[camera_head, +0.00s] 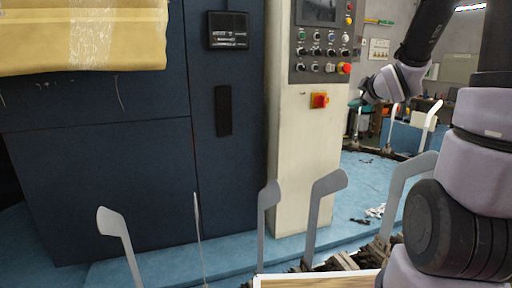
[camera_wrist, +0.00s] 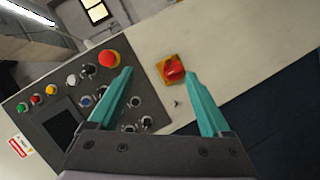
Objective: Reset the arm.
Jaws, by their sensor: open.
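My arm reaches in from the right edge of the head view, bent up and away from the sock boards. Beyond the fingers is the control panel (camera_wrist: 75,105) with a red mushroom button (camera_wrist: 109,58). A red rotary switch on an orange plate (camera_wrist: 172,69) shows between and beyond the fingertips. The fingers appear clear of the panel, though the exact gap cannot be told.
Several grey sock boards (camera_head: 323,190) stand upright along the front. A cream machine column (camera_head: 305,150) carries the control panel (camera_head: 322,42). A dark blue cabinet (camera_head: 100,150) fills the left, with yellow wrapping (camera_head: 85,35) above. Blue floor (camera_head: 365,180) is partly open behind the boards.

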